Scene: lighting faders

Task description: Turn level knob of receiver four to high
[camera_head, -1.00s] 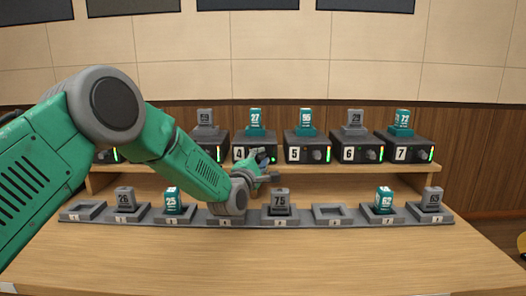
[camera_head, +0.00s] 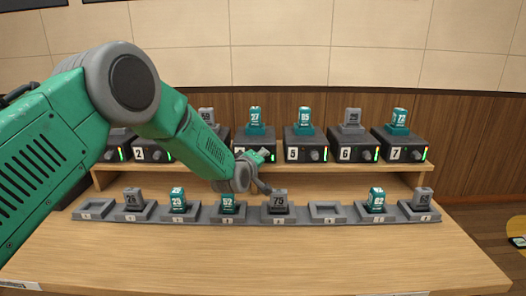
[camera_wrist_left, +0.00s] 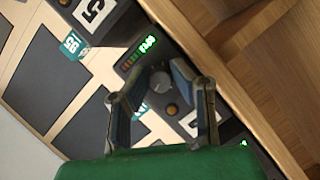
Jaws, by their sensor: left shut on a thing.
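Receiver four (camera_head: 257,140) is a dark box on the raised shelf, with a teal pack marked 27 on top. My left gripper (camera_head: 264,157) is at its front and hides most of its face in the head view. In the left wrist view the grey level knob (camera_wrist_left: 160,82) sits between my left gripper's (camera_wrist_left: 157,80) two fingers, which are shut on it. Beside the knob, the level bar (camera_wrist_left: 140,51) shows bright green segments and dimmer orange-red ones. On the knob's other side are a small amber button (camera_wrist_left: 172,109) and a white number label (camera_wrist_left: 197,122). My right gripper is not in view.
Receiver five (camera_head: 305,147) stands right beside receiver four, with receivers six (camera_head: 357,147) and seven (camera_head: 406,146) further right. Below, a grey charger strip (camera_head: 326,211) holds several packs, including one marked 75 (camera_head: 279,202). The table front (camera_head: 270,262) is clear.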

